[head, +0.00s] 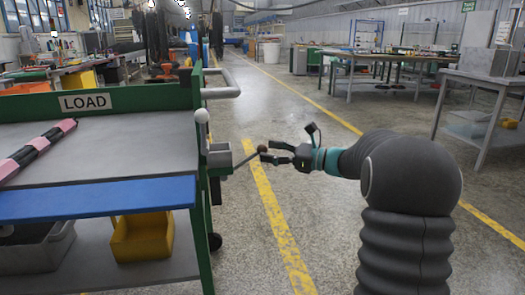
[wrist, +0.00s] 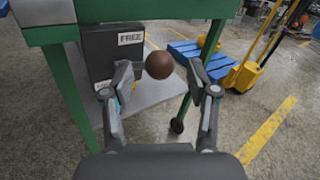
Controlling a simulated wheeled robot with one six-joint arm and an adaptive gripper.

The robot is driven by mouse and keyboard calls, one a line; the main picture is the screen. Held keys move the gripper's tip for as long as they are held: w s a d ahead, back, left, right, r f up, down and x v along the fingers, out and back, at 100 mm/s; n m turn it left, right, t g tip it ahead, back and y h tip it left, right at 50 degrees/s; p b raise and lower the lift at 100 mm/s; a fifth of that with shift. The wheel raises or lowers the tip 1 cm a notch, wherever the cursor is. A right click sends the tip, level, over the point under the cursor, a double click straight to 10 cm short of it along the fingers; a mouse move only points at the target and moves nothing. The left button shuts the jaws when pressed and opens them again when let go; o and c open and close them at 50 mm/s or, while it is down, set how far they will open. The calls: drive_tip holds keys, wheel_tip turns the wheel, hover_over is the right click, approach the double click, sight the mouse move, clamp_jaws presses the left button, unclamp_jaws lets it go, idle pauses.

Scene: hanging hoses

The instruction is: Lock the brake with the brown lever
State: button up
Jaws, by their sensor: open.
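The brown lever's ball knob (wrist: 159,65) shows in the wrist view between the open fingers of my gripper (wrist: 160,82), just ahead of the tips. In the head view the knob (head: 263,149) sits on a thin rod that rises to the right from a grey brake box (head: 221,156) on the cart's right side. My gripper (head: 275,152) is right beside the knob. I cannot tell whether a finger touches it. The wrist view shows the brake box (wrist: 114,55) with a "FREE" label (wrist: 131,38); a lower label is partly hidden by the left finger.
A green-framed cart (head: 110,130) with a "LOAD" sign (head: 85,102) stands at left. A yellow bin (head: 143,238) sits on the lower shelf. The floor to the right is open, with workbenches (head: 400,75) behind.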

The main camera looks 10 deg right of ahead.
sight(262, 150)
drive_tip(key=shift+x, duration=1.5)
clamp_jaws()
